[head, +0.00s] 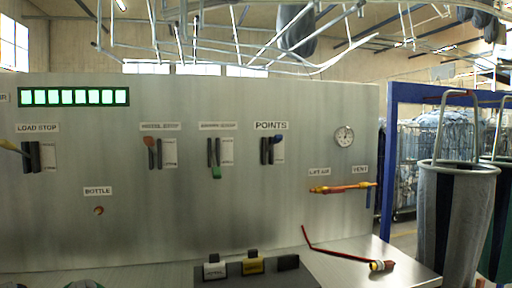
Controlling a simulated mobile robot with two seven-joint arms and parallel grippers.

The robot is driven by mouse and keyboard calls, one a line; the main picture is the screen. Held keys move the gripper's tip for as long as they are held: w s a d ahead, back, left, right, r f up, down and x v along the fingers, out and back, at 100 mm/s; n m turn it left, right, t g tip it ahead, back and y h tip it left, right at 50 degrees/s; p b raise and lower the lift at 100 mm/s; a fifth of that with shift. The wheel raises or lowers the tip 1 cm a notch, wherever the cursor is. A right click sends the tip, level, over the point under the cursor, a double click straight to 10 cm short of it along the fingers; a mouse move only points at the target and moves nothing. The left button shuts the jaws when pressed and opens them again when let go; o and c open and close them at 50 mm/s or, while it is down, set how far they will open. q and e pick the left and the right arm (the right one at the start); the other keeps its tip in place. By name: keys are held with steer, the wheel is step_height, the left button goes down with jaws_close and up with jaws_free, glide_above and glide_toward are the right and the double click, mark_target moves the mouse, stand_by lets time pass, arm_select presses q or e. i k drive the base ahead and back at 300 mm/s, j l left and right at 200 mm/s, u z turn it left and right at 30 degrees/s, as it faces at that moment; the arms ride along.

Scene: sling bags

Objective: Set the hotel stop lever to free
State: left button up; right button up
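The hotel stop lever (149,142) has an orange-red knob and stands at the top of its dark slotted plate on the grey panel. Its label (160,126) reads as hotel stop, slightly blurred. A pale scale plate (170,153) is beside the slot, its print too small to read.
A red rod (338,252) lies on the counter (395,262). Bags (455,220) hang far right.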

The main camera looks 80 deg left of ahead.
mark_target(149, 142)
steer(key=u, duration=2.8)
